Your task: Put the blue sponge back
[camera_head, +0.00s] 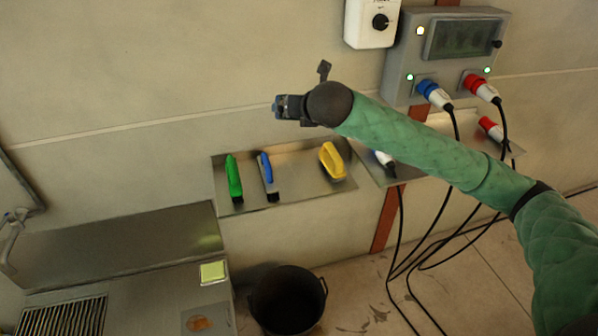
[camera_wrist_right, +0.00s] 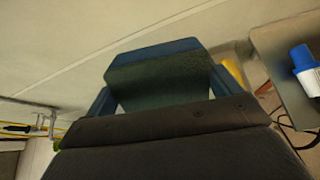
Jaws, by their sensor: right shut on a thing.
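My right gripper (camera_head: 284,107) is held up in front of the wall, above the metal shelf (camera_head: 292,187). It is shut on the blue sponge, which fills the space between its fingers in the right wrist view as a block with a blue edge and a dark greenish face (camera_wrist_right: 160,76). In the head view only a small blue bit of the sponge (camera_head: 276,105) shows past the gripper. The sponge is clear of the shelf. My left gripper is not in view.
The shelf has bare room between the blue-handled brush and the yellow tool. A grey panel (camera_head: 400,70) with plugs and hanging cables (camera_head: 430,240) is at right. A black bucket (camera_head: 287,300) stands below; a metal counter (camera_head: 120,245) is at left.

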